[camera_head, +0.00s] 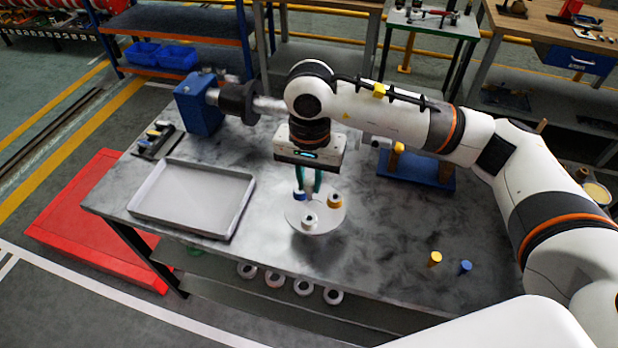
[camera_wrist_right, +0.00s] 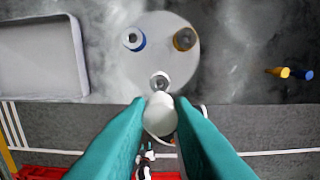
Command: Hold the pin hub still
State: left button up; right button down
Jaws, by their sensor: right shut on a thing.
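The pin hub appears to be the pale round plate (camera_head: 322,222) with three short collared pieces on it: one blue (camera_head: 300,195), one yellow (camera_head: 334,201) and one white (camera_head: 309,219). It is over the grey worktable (camera_head: 390,235), with a dark shadow below it. My right gripper (camera_head: 308,191) points down over its middle. In the right wrist view the plate (camera_wrist_right: 158,62) shows beyond the teal fingers (camera_wrist_right: 160,112), which are closed around a white rounded piece (camera_wrist_right: 160,122). The fingers partly hide the contact. My left gripper is out of view.
A shallow grey tray (camera_head: 177,222) lies to the left. A blue vise-like unit (camera_head: 200,108) stands behind it. A yellow peg (camera_head: 435,259) and a blue peg (camera_head: 465,267) stand at the right front. A blue stand (camera_head: 425,172) is behind. Several white rings are below the table.

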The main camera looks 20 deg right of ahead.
jog(key=shift+a+f+b, duration=0.1)
jog(key=shift+b, duration=0.35)
jog(key=shift+f+b, duration=1.15)
jog(key=shift+b, duration=0.15)
